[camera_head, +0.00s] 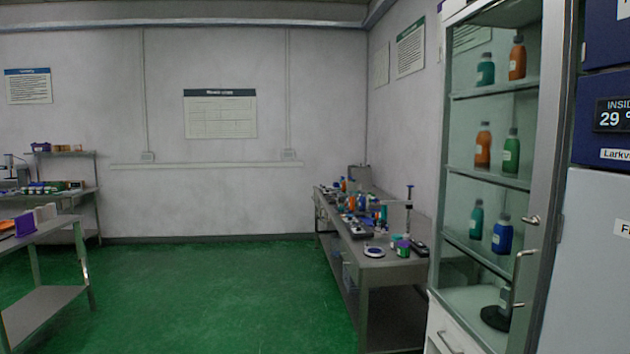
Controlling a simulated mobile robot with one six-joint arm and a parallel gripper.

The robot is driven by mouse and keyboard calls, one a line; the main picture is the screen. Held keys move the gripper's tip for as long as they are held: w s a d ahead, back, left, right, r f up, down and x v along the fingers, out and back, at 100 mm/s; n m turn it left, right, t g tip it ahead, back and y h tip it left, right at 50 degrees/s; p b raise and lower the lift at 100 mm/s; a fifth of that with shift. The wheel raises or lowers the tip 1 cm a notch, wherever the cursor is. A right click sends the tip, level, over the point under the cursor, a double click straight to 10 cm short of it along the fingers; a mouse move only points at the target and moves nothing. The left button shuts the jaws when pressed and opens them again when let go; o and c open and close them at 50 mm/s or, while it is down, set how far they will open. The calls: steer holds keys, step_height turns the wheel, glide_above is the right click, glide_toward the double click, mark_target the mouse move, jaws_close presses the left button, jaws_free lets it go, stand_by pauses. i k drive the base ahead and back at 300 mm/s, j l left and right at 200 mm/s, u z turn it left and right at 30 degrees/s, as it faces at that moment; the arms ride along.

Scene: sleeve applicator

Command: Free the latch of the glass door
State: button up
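A tall white cabinet with a glass door (489,140) stands at the right of the view. The door appears shut. A small metal latch lever (530,220) sits on the door's right frame, above a curved vertical metal handle (517,280). Orange, green, teal and blue bottles stand on the shelves behind the glass. A dark round object (496,318) is on the lowest shelf. My gripper is not in view.
A grey bench (392,268) with bottles and instruments stands along the wall, left of the cabinet. A white and blue appliance (595,250) adjoins the cabinet on the right. Another table (38,308) is at the left. The green floor (210,295) between is clear.

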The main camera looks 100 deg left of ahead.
mark_target(534, 220)
steer(key=u, duration=2.45)
steer(key=i+l, duration=0.15)
steer(key=l, duration=0.2)
steer(key=i+l, duration=0.2)
steer(key=l, duration=0.15)
